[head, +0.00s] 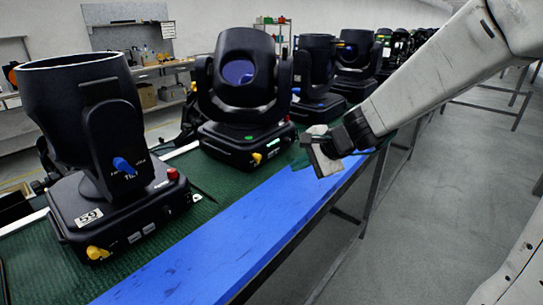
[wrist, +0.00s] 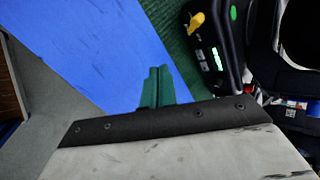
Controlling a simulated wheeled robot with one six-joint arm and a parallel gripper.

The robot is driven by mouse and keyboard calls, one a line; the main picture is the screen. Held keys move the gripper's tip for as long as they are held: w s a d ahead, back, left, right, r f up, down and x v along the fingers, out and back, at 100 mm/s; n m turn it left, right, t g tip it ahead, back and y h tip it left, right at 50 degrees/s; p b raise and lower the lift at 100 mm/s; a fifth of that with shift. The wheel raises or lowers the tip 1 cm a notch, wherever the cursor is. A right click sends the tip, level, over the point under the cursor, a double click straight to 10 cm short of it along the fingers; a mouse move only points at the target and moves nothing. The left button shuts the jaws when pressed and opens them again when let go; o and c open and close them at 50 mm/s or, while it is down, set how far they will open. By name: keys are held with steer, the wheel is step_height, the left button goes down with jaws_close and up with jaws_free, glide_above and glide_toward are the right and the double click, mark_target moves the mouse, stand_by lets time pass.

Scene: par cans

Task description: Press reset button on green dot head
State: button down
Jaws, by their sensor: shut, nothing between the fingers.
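The green dot head is a black moving-head light (head: 240,85) on the green mat, with a green dot on its base front. In the wrist view its base (wrist: 207,45) shows the green dot, a yellow knob and a lit green display. I cannot make out the reset button. My gripper (head: 299,161) is just right of this base in the head view, apart from it, over the mat's edge by the blue strip. In the wrist view its green fingers (wrist: 157,86) are together and empty, left of and below the display.
Another black head (head: 85,130) labelled 59 stands at the front left, with yellow, blue and red knobs. More heads (head: 318,75) line the table behind. A blue strip (head: 240,225) runs along the table's near edge.

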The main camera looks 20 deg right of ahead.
mark_target(271, 155)
steer(key=w+d+f+m+h, duration=0.1)
steer(key=w+d+f+m, duration=0.3)
steer(key=shift+w+d+f+m+t+h, duration=0.15)
steer(key=shift+w+f+m+t+h, duration=0.05)
steer(key=shift+w+m+t+h, duration=0.2)
steer(key=shift+w+a, duration=0.9)
steer(key=shift+w, duration=0.25)
steer(key=shift+w+a, duration=0.85)
steer(key=shift+w, duration=0.35)
steer(key=shift+w+a, duration=0.9)
steer(key=shift+w, duration=0.25)
steer(key=shift+w, duration=0.1)
steer(key=shift+w+a, duration=0.25)
steer(key=shift+w+a, duration=0.2)
steer(key=shift+w, duration=0.05)
steer(key=shift+s+d, duration=0.45)
steer(key=shift+s, duration=0.15)
